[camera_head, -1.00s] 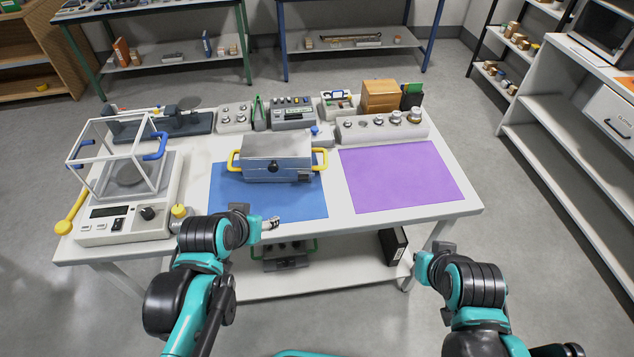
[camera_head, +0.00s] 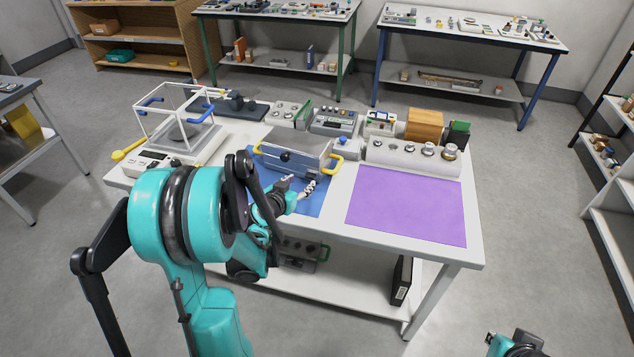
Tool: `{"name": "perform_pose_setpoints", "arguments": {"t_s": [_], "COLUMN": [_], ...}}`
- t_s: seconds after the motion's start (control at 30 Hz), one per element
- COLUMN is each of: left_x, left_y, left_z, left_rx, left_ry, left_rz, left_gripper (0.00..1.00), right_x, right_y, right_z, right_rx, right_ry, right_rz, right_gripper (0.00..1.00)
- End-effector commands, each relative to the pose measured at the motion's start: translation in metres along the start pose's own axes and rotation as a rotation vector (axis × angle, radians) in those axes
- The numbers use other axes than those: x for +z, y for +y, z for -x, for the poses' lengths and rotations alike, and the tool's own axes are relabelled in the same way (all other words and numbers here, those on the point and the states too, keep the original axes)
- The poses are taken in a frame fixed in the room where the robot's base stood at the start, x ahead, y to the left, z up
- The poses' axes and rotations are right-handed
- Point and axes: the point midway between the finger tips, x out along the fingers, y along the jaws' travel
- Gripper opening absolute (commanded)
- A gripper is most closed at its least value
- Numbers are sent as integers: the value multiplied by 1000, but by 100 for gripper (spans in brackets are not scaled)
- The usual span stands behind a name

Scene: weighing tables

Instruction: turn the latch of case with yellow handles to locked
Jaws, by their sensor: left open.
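The case with yellow handles (camera_head: 300,145) stands on the blue mat (camera_head: 315,208), with a grey top. One yellow handle (camera_head: 338,163) shows at its right end and another at its left. A round black knob (camera_head: 285,156) is on its front, and a small dark fitting (camera_head: 314,175) sits low on the right of the front. My left gripper (camera_head: 301,187) is open just in front of the case, close below that fitting; I cannot tell whether it touches. My left arm hides part of the mat. Part of my right arm shows at the bottom right; its fingers cannot be made out.
A purple mat (camera_head: 407,205) lies clear on the right of the table. A scale with a clear-sided frame (camera_head: 175,115) stands at the left.

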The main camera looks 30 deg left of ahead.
Motion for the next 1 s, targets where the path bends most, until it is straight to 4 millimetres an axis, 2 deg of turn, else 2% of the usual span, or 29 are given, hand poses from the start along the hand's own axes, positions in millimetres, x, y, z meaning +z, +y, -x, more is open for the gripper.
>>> {"name": "perform_pose_setpoints", "arguments": {"t_s": [0.2,0.33,0.5,0.73,0.77,0.93,1.0], "left_x": [3,2,0,0,0,0,0], "left_y": [2,2,1,1,1,1,1], "left_z": [-39,-56,-66,-67,-67,-67,-67], "left_rx": [3,3,1,1,2,2,2], "left_ry": [-1,-1,-1,-1,-1,-1,-2], "left_rz": [-1,0,0,0,0,0,0], "left_gripper": [50,50,50,50,47,2,0], "right_x": [9,12,14,13,13,13,13], "right_y": [0,0,0,0,0,0,0], "right_z": [-12,-17,-19,-19,-19,-19,-19], "right_rx": [0,0,0,0,0,0,0], "right_ry": [0,0,0,0,0,0,0], "right_rz": [0,0,0,0,0,0,0], "right_gripper": [0,0,0,0,0,0,0]}}
